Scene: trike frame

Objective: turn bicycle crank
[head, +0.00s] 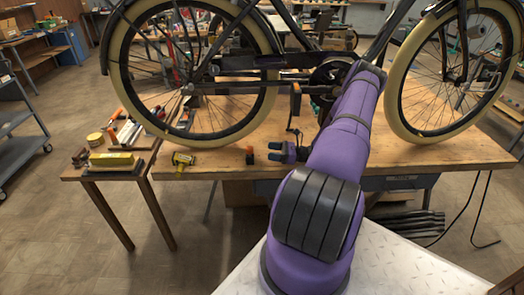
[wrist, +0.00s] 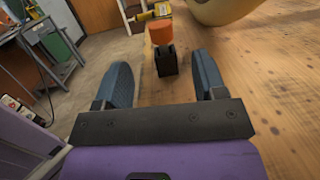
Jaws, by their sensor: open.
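The bicycle's crank area with the dark chainring (head: 332,72) is in the upper middle of the head view, partly hidden by my purple arm. An upright orange-and-black part (head: 295,100), perhaps a pedal, shows left of the chainring. My gripper (head: 274,152) is open and empty, low over the front of the workbench and below that part, with its fingers pointing left. In the wrist view the two blue-grey fingers (wrist: 164,82) are spread apart. A small orange-topped black block (wrist: 162,40) shows ahead of the gap between them; the crank is not visible there.
The wooden workbench (head: 400,150) carries the bicycle; its rear wheel (head: 197,143) stands left and front wheel (head: 425,138) right. A yellow-black tool (head: 183,160) lies left of the block. A side table (head: 140,172) holds a yellow box (head: 112,160) and tools.

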